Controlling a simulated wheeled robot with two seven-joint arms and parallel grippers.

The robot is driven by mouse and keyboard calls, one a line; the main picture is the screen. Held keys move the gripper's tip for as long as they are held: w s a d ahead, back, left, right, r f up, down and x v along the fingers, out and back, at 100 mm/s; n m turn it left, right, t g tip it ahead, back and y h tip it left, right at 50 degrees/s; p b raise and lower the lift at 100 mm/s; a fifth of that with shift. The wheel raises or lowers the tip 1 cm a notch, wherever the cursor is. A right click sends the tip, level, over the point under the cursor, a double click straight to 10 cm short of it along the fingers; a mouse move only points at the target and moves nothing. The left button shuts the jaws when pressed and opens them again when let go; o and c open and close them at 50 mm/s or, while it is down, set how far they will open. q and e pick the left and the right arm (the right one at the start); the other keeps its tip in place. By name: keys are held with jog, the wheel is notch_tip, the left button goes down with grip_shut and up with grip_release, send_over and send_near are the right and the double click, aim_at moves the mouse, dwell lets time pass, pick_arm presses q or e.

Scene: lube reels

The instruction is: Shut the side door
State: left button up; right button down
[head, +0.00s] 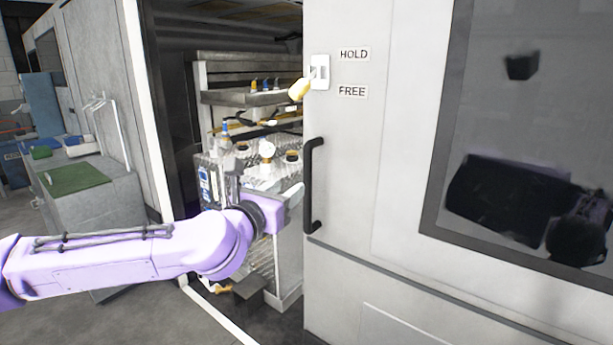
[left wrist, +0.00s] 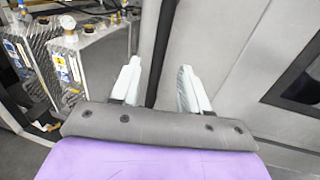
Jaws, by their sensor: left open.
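The side door (head: 400,150) is a large pale panel with a dark-framed window on the right. It stands open, with a gap to its left showing the inside. A black vertical bar handle (head: 312,185) is on its left edge. My left gripper (head: 293,200) is just left of the handle, at its lower half. In the left wrist view my gripper (left wrist: 159,68) is open, with a white finger on each side of a dark bar, which looks like the handle (left wrist: 163,40). I cannot tell whether the fingers touch it. My right gripper is in neither view.
A switch plate (head: 320,72) with a yellow lever sits on the door beside HOLD and FREE labels. Inside the opening are a shelf (head: 250,97) and metal tanks with caps (head: 262,170). A grey cabinet with a green mat (head: 78,178) stands at left.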

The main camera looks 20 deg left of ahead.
aim_at(305, 175)
pick_arm(q)
jog(key=w+p, duration=0.1)
jog(key=w, duration=0.2)
jog(key=w+d+p, duration=0.1)
jog(key=w, duration=0.5)
jog(key=shift+w+d+p, duration=0.3)
jog(key=shift+w+p, duration=0.05)
jog(key=shift+p, duration=0.05)
jog(key=shift+w+f, duration=0.15)
jog(key=shift+w, duration=0.2)
grip_shut()
